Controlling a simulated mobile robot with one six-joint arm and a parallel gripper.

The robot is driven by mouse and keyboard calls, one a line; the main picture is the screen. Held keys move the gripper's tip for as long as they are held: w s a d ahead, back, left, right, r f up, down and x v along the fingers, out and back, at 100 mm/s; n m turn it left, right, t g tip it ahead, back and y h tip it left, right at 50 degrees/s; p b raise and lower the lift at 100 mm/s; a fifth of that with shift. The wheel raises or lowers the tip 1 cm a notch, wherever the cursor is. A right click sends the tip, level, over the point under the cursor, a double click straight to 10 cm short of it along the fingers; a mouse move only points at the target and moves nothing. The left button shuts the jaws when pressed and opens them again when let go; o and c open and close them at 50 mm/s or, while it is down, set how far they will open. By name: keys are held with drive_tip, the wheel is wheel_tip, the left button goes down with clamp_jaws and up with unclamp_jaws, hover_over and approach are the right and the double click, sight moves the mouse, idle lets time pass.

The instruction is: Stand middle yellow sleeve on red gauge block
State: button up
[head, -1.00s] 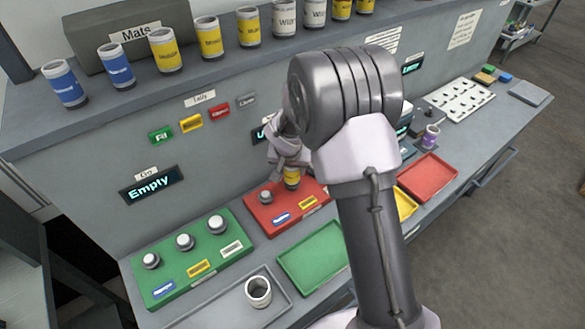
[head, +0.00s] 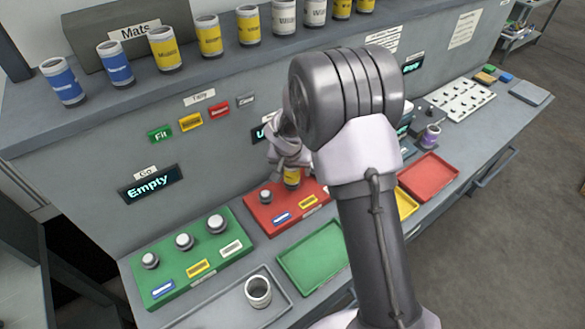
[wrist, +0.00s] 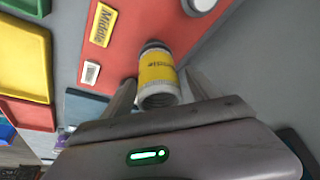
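The red gauge block (head: 258,214) stands on the bench at the middle of the head view and fills the upper part of the wrist view (wrist: 125,50). A yellow sleeve (wrist: 157,72) stands at its middle position, in line with the yellow Middle label (wrist: 103,25). A dark ring shows at the sleeve's far end against the red. My gripper (wrist: 160,82) has one finger on each side of the sleeve, with a small gap visible; it looks open. In the head view the sleeve (head: 292,178) shows just below my gripper. One bare grey peg (head: 265,196) stands beside it.
A green gauge block (head: 155,277) with several bare pegs is at the left. A tray with a white sleeve (head: 258,291) lies in front, beside a green tray (head: 312,258). A red tray (head: 428,178) is at the right. Sleeves line the shelf (head: 225,62) above.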

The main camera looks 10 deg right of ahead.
drive_tip(key=p+v, duration=0.3)
drive_tip(key=v, duration=1.4)
drive_tip(key=shift+r+p, duration=0.15)
drive_tip(key=shift+p, duration=0.2)
drive_tip(key=shift+s, duration=0.1)
